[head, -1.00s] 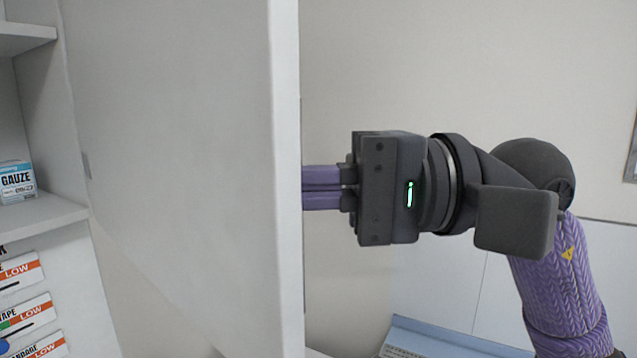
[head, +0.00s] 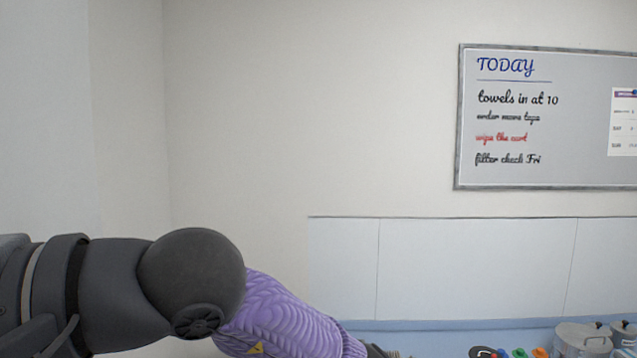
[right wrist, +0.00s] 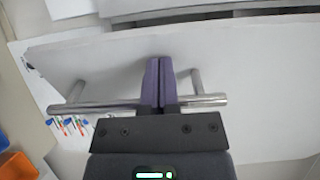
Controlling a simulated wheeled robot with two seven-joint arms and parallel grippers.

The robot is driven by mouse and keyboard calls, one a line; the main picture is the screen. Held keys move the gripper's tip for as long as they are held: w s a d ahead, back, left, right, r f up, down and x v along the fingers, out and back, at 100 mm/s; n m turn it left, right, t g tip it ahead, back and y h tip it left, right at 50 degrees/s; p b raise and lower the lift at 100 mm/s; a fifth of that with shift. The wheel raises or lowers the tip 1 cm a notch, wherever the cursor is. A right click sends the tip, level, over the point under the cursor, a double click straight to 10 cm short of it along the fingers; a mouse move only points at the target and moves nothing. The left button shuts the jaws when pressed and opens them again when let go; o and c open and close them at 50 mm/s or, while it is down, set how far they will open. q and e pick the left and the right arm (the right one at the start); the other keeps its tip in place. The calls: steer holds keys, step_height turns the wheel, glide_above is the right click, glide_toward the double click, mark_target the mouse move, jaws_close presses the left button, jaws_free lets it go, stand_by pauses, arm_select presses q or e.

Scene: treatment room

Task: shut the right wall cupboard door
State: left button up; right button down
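In the right wrist view, a white door panel (right wrist: 245,65) fills most of the picture, with a metal bar handle (right wrist: 95,107) across it. My right gripper (right wrist: 159,62) has its two purple fingers together, with only a thin line between them. The fingers cross in front of the bar, which runs out on both sides and is not between them. I cannot tell whether they touch the door. My left gripper is not in view.
The head view shows a whiteboard (head: 550,120) on the wall, and a blue surface (head: 400,325) below with metal pots (head: 582,340) and small colored items at the lower right. The middle wall area is bare.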

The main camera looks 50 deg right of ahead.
steer(key=w+a+m+t+h, duration=0.1)
steer(key=w+a+t, duration=0.1)
steer(key=w+a, duration=0.3)
steer(key=w+a+m+t+h+b, duration=0.1)
steer(key=w+a+m+t, duration=0.1)
steer(key=w+a, duration=0.4)
steer(key=a, duration=0.4)
steer(key=shift+a+r, duration=0.15)
steer(key=shift+a, duration=0.2)
